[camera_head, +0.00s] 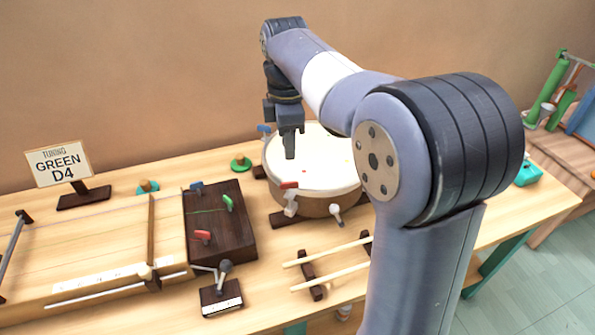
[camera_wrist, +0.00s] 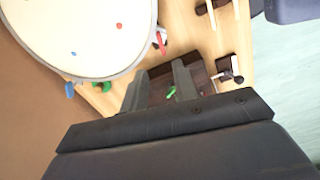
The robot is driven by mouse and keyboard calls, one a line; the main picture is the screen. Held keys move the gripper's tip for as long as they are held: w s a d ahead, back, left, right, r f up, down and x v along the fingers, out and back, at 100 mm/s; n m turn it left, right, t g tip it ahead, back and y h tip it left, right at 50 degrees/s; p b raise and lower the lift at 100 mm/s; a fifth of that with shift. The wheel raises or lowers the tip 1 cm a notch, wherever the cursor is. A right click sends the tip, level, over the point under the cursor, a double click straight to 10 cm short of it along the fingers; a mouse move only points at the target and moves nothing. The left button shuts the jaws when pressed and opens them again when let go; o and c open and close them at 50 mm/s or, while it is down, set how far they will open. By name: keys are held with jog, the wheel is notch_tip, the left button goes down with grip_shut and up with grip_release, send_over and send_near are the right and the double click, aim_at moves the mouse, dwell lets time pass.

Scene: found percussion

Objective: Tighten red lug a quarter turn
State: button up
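The red lug (camera_head: 289,185) is a red-topped key on a pale bracket at the front-left rim of the drum (camera_head: 325,203). It also shows in the wrist view (camera_wrist: 161,43), at the rim just beyond my fingers. My gripper (camera_head: 290,150) points down above the left part of the drumhead in the head view, higher than the red lug and apart from it. In the wrist view my gripper (camera_wrist: 159,78) has its two fingers spread with an empty gap between them. The drum also has a blue lug (camera_head: 264,129) and a whitish lug (camera_head: 336,212).
A dark block (camera_head: 238,250) with red, green and blue pegs ends a stringed board left of the drum. Two sticks (camera_head: 325,249) lie on a rack in front. A sign (camera_head: 58,162) reads "TUNING GREEN D4". A small dark stand (camera_head: 222,298) is near the front edge.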

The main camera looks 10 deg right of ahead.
aim_at(289, 182)
notch_tip(289, 182, down, 10)
jog(key=shift+s+f+b, duration=0.1)
jog(key=shift+b, duration=0.5)
jog(key=shift+c, duration=0.2)
grip_shut()
